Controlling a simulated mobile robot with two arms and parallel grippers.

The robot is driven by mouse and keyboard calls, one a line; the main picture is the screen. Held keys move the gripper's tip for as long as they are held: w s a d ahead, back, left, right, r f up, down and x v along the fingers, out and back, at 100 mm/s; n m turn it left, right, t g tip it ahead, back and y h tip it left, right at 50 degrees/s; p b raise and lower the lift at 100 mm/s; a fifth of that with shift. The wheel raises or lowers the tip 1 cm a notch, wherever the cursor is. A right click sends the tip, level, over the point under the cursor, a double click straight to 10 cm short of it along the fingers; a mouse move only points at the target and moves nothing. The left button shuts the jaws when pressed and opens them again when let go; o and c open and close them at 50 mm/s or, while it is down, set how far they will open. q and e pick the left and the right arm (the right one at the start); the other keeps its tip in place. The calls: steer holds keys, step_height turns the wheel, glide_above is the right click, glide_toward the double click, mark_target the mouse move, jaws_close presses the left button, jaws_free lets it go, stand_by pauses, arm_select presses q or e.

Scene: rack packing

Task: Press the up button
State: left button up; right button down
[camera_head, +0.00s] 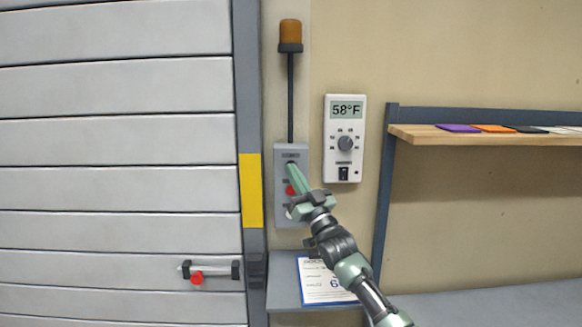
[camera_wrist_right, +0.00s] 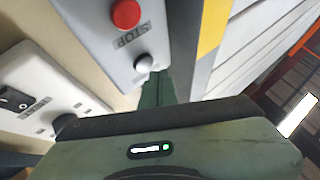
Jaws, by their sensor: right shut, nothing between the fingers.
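A grey control box (camera_head: 281,212) is mounted on the wall beside the door post. It carries a red stop button (camera_head: 290,190) with a pale button below it. The wrist view shows the box upside down, with the red button labelled STOP (camera_wrist_right: 126,14) and a white button (camera_wrist_right: 144,62) on the other side of that label, toward the box's top. My right gripper (camera_head: 291,167) is shut and empty, its fingertips over the box's upper part, hiding the top button in the head view. I cannot tell whether they touch it. My left gripper is not in view.
A thermostat (camera_head: 355,170) hangs just right of the box. An amber beacon (camera_head: 290,33) stands above it on a pole. A slatted door (camera_head: 120,140) and yellow-marked post (camera_head: 250,190) are left. A ledge with a paper (camera_head: 318,283) lies below; a wooden shelf (camera_head: 480,138) is right.

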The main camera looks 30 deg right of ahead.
stand_by(0.7)
steer(key=shift+w+d, duration=0.2)
steer(key=shift+w, duration=0.15)
